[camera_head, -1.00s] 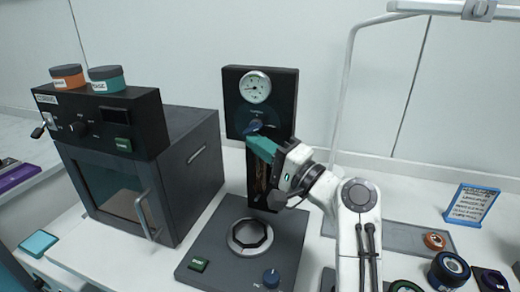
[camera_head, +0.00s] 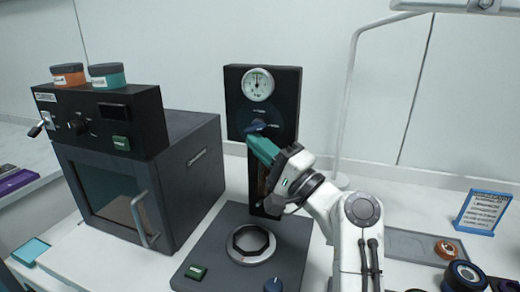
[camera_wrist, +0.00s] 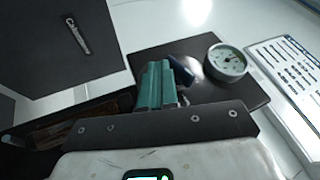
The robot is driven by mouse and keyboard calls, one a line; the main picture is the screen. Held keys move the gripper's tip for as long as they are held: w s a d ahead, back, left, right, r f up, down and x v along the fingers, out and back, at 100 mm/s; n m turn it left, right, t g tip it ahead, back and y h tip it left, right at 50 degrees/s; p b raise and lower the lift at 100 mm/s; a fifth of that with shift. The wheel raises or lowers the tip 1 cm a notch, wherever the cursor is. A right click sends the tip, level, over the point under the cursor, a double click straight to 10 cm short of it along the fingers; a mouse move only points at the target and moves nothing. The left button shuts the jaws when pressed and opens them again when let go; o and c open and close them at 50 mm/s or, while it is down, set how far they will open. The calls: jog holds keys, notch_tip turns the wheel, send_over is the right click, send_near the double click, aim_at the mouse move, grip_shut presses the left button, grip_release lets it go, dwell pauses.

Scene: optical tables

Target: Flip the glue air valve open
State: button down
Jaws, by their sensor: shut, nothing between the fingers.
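The glue air valve is a small dark blue lever (camera_head: 256,126) on the front of a black upright panel (camera_head: 283,92), below a round white gauge (camera_head: 257,84). The gauge needle points roughly upward. My gripper (camera_head: 258,143) has teal fingers, shut and empty, with their tips at or just below the lever. In the wrist view the lever (camera_wrist: 183,73) shows beside the shut fingers (camera_wrist: 158,85), close against them; I cannot tell whether they touch. The gauge (camera_wrist: 227,61) is to the right there. The fingers hide part of the lever.
A dark oven (camera_head: 150,180) with a front handle stands on the left, with an orange jar (camera_head: 68,75) and a teal jar (camera_head: 106,76) on top. A grey base plate (camera_head: 215,255) lies below the panel. A blue-framed sign (camera_head: 482,212) stands right.

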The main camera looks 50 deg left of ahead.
jog(key=shift+b, duration=0.4)
jog(key=shift+f, duration=0.15)
jog(key=f+b+v, duration=0.1)
jog(key=b+v, duration=0.2)
jog(key=v, duration=0.9)
jog(key=shift+w+a+f, duration=0.2)
jog(key=shift+a+f, duration=0.05)
dwell(0.5)
